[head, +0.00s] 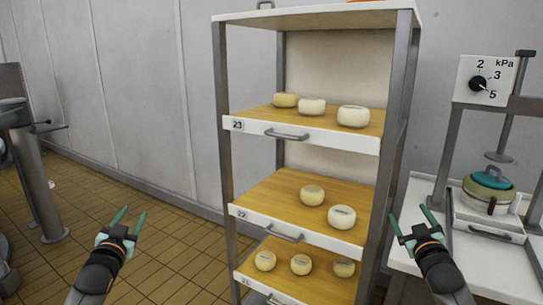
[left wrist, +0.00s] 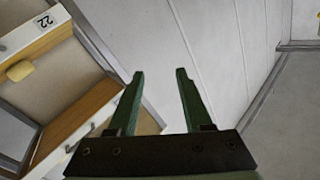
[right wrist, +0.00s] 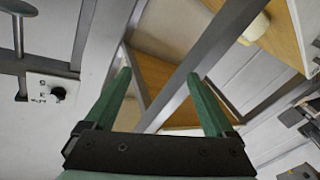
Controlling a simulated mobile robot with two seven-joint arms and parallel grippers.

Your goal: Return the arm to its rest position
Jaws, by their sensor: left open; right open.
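My left gripper (head: 130,219) is open and empty at the lower left of the head view, over the tiled floor and left of the rack. In the left wrist view its green fingers (left wrist: 160,85) are apart with only wall behind them. My right gripper (head: 409,219) is open and empty at the lower right of the head view, between the rack's right post and the press table. In the right wrist view its fingers (right wrist: 158,83) are apart with nothing between them; the rack shows behind.
A rack (head: 222,130) with wooden shelves holds several pale cheeses (head: 354,116). At right a press (head: 446,150) with a kPa dial (head: 478,84) stands on a white table (head: 420,190); a teal-lidded pot (head: 488,188) sits in it. Grey equipment (head: 35,170) stands at far left. Tiled floor (head: 150,270) is clear.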

